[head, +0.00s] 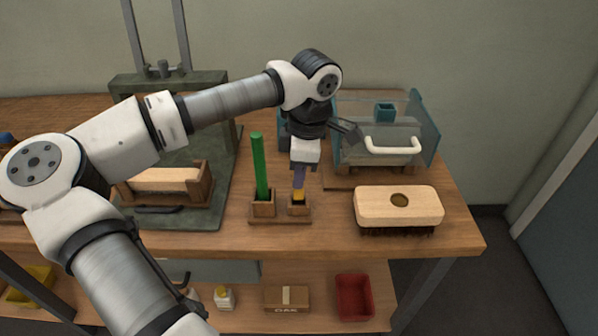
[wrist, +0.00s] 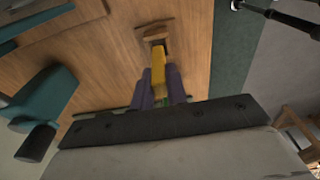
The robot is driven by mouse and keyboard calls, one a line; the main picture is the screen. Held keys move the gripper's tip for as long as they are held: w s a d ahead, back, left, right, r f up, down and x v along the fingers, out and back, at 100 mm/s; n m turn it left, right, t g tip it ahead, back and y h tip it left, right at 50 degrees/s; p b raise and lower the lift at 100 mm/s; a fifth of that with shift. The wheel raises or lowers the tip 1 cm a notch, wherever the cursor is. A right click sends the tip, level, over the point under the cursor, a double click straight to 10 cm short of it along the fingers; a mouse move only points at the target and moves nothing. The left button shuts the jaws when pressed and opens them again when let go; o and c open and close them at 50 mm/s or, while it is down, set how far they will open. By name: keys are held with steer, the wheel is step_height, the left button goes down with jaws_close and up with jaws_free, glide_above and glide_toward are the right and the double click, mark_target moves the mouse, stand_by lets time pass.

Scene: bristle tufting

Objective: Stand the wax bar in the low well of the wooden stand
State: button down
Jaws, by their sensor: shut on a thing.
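The wooden stand (head: 280,219) is near the table's front edge, with two wooden wells. A tall green stick (head: 260,165) stands in its left well. The low well (head: 298,209) is on the right. My gripper (head: 299,186) points down above the low well, its purple fingers shut on the yellow wax bar (head: 299,195). In the wrist view, the wax bar (wrist: 158,72) sits between the fingers and its far end meets the dark opening of the low well (wrist: 157,33). The bar looks upright over the well. I cannot tell how far its lower end is inside.
A wooden brush (head: 398,205) with dark bristles lies to the right of the stand. A teal-sided clear case with a pale handle (head: 392,146) stands behind. A wooden box (head: 170,183) is on the left on a dark green base.

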mark_target(297, 198)
steer(key=shift+f, duration=0.1)
stand_by(0.3)
steer(key=shift+f+b, duration=1.5)
steer(key=shift+f+b, duration=0.3)
steer(key=shift+f, duration=0.05)
steer(key=c, duration=0.9)
jaws_free()
steer(key=shift+r, duration=0.1)
steer(key=shift+r+p, duration=2.15)
steer(key=shift+r, duration=1.3)
